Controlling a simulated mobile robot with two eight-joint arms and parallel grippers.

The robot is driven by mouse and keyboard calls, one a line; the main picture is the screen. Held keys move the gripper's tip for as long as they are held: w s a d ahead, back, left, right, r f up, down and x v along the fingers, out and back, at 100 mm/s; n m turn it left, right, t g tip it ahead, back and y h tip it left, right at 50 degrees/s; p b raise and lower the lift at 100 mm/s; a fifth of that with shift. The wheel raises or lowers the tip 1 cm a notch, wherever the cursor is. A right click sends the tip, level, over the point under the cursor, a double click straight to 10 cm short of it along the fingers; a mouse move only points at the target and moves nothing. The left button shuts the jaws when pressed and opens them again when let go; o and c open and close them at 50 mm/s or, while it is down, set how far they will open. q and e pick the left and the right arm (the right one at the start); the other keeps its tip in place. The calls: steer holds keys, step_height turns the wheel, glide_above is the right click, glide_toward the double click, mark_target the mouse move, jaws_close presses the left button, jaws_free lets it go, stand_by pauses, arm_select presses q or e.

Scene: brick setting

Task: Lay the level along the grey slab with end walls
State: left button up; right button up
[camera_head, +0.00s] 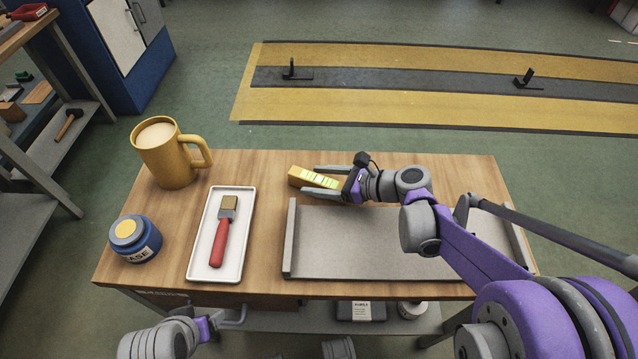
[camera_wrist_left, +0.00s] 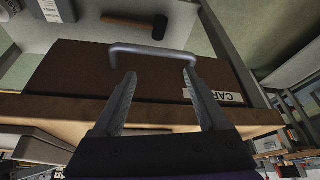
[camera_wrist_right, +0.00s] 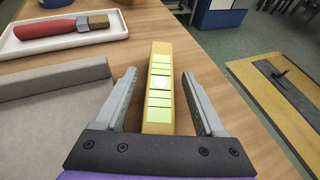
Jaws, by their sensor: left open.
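The level (camera_head: 301,177) is a yellow bar with a pale green window, lying on the wooden table behind the slab's left part. It also shows in the right wrist view (camera_wrist_right: 160,90). My right gripper (camera_head: 314,179) is open around it, one finger on each side, with a gap visible on both sides. The grey slab with end walls (camera_head: 350,240) lies along the table's front right; my right arm hides part of it. My left gripper (camera_wrist_left: 158,85) is open below the table's front edge, its fingertips close to the drawer handle (camera_wrist_left: 152,50).
A yellow mug (camera_head: 170,160) and a blue jar (camera_head: 134,240) stand farther left. Bare tabletop lies behind the tray. A shelf with several things is under the table.

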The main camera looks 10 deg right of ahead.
jaws_close()
stand_by(0.3)
